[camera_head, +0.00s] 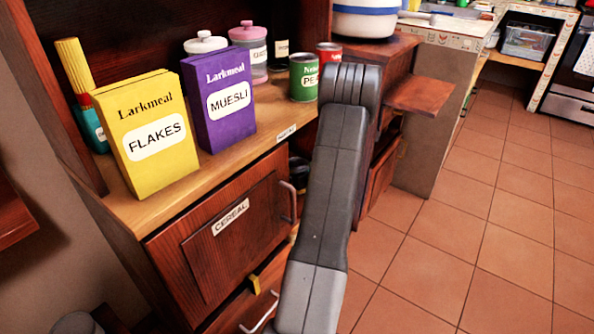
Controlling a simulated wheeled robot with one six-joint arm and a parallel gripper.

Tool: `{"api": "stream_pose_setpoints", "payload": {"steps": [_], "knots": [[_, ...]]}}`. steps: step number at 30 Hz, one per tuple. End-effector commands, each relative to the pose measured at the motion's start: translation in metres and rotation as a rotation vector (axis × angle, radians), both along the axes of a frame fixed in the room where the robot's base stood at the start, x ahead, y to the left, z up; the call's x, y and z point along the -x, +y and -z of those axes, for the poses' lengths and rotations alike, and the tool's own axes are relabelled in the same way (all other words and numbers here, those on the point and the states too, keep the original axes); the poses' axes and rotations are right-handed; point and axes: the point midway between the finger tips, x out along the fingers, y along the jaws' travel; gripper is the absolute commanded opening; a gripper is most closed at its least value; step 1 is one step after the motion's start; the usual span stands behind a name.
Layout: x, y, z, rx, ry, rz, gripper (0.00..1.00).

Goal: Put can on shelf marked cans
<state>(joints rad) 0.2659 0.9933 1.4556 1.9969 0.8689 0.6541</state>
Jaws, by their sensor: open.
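A green can (303,79) with a white label, its lettering partly hidden, stands upright on the wooden counter. A red can (328,50) stands behind it to the right, its lower part covered by my arm. My grey arm rises from the bottom centre and passes in front of the counter's right end. My gripper does not show. A small white label (286,132) sits on the counter's front edge, too small to read. I see no label that reads cans.
A yellow flakes box (147,135) and a purple muesli box (220,99) stand left on the counter, near lidded jars. The cabinet door (232,215) below reads CEREAL. A small wooden shelf (420,96) juts out right of my arm. Tiled floor (500,220) at right is clear.

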Motion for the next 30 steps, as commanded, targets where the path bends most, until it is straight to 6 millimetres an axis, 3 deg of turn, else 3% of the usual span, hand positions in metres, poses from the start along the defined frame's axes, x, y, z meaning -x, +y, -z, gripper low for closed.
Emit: {"api": "stream_pose_setpoints", "payload": {"steps": [5, 18, 30], "knots": [[0.014, -0.011, -0.01, -0.001, 0.001, 0.003, 0.88], [0.086, -0.054, -0.035, 0.0, 0.001, 0.002, 0.88], [0.098, -0.06, -0.038, 0.0, 0.0, 0.0, 0.88]]}}
